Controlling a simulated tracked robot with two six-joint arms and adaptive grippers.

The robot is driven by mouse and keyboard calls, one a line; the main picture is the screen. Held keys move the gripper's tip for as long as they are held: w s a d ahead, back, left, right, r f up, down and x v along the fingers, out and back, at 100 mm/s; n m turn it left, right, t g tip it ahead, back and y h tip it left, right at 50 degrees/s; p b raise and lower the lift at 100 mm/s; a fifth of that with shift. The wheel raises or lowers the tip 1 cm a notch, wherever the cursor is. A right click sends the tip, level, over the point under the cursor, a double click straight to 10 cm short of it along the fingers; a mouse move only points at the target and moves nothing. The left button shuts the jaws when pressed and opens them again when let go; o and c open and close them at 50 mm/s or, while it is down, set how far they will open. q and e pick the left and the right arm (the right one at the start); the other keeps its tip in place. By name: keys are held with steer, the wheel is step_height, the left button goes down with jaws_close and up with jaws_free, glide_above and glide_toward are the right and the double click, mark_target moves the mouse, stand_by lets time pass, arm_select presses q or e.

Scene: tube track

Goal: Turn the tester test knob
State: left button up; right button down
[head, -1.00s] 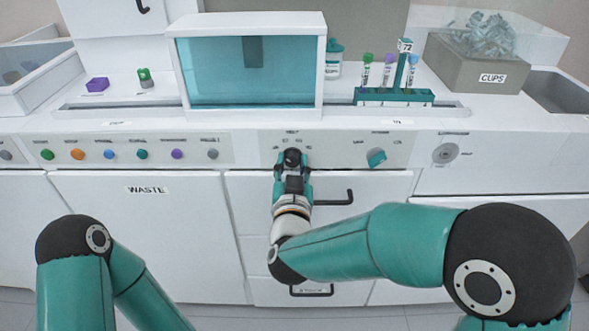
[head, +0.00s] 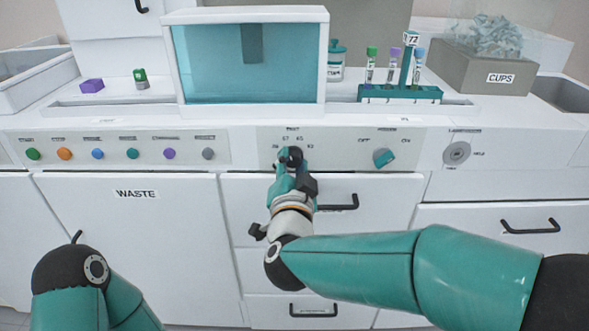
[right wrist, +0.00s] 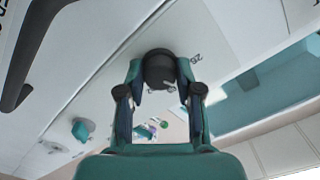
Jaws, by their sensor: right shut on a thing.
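The test knob (head: 295,155) is a round black knob on the white panel, with small position labels in an arc above it. My right gripper (head: 286,166) is at the knob, with its teal fingers on it and its body rolled to one side. In the right wrist view the black knob (right wrist: 159,68) sits between the two fingertips of the right gripper (right wrist: 159,82), which is shut on it. The fingers hide part of the knob, and I cannot read its pointer. My left gripper is out of view; only the left arm shows at bottom left.
A teal OFF/ON switch (head: 383,158) is right of the knob, and a silver lock-like dial (head: 456,153) is further right. Several coloured buttons line the panel at left. A tube rack (head: 400,94) stands above.

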steer(key=shift+w+d+r, duration=0.15)
steer(key=shift+d+r, duration=0.05)
steer(key=shift+r, duration=0.05)
steer(key=c, duration=1.1)
jaws_free()
steer(key=shift+c, duration=0.2)
steer(key=o, duration=0.4)
steer(key=shift+w+f, duration=0.1)
steer(key=shift+f, duration=0.05)
steer(key=shift+a+f, duration=0.1)
steer(key=shift+s, duration=0.25)
steer(key=s, duration=1.1)
steer(key=shift+s, duration=0.3)
